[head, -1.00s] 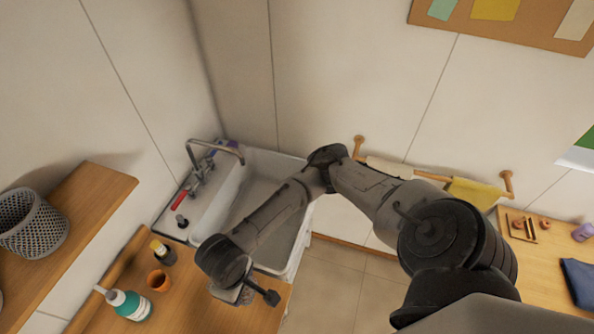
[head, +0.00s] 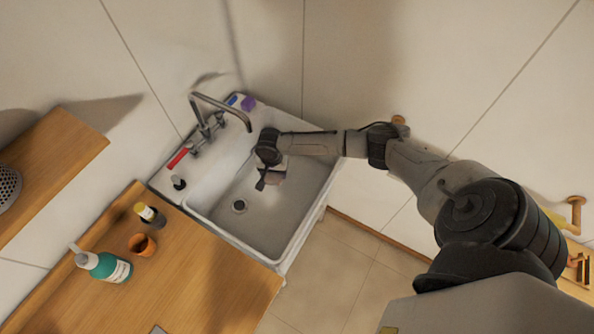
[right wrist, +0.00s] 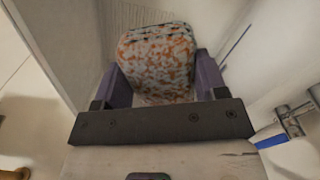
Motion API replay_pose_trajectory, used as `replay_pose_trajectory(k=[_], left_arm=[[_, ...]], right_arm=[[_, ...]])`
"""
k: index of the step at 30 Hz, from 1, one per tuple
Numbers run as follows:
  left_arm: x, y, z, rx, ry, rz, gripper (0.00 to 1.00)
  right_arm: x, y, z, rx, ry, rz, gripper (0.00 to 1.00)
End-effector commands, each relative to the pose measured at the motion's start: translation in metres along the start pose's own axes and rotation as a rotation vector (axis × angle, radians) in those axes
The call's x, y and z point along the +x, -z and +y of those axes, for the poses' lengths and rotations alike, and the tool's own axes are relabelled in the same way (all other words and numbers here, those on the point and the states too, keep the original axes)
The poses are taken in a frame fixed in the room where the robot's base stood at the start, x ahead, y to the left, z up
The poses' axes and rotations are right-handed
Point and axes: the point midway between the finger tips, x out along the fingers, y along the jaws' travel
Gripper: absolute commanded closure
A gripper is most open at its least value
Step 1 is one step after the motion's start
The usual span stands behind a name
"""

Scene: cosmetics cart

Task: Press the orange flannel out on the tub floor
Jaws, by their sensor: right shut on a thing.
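My right gripper (head: 266,180) is inside the white tub (head: 308,222), toward its back, above the floor. In the right wrist view the gripper (right wrist: 162,76) is shut on a thick, rounded, orange-and-white mottled piece (right wrist: 157,58), which looks like the folded orange flannel. In the head view only a small pale pinkish part of the flannel (head: 278,174) shows beside the fingers. I cannot tell whether it touches the tub floor (head: 266,218). My left gripper is not in view.
A tall faucet (head: 213,108) arches over the tub's back left. A red-handled item (head: 178,158) and purple item (head: 249,103) lie on the ledge. A teal bottle (head: 108,267), orange cup (head: 143,245) and dark yellow-capped bottle (head: 150,214) stand on the wooden counter (head: 200,275).

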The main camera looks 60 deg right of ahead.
Motion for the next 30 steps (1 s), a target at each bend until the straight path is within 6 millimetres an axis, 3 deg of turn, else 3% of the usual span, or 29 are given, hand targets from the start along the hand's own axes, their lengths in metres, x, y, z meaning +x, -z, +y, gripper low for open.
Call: replay_pose_trajectory(k=[1, 3, 7, 12, 20, 30], left_arm=[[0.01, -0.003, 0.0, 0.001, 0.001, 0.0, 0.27], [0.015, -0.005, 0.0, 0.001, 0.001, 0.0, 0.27], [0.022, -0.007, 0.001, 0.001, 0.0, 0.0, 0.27], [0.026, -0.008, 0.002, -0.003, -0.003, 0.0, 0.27], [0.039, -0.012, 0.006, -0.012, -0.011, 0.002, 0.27], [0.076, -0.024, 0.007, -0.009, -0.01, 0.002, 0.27]], right_arm=[[0.022, 0.016, 0.01, 0.072, -0.005, -0.001, 0.53], [0.04, 0.035, 0.022, 0.157, -0.004, -0.001, 0.53], [0.066, 0.06, 0.042, 0.277, -0.002, -0.001, 0.53], [0.084, 0.078, 0.06, 0.371, 0.0, -0.002, 0.53], [0.102, 0.086, 0.068, 0.406, 0.001, -0.002, 0.53], [0.136, 0.085, 0.067, 0.404, 0.001, -0.002, 0.53]])
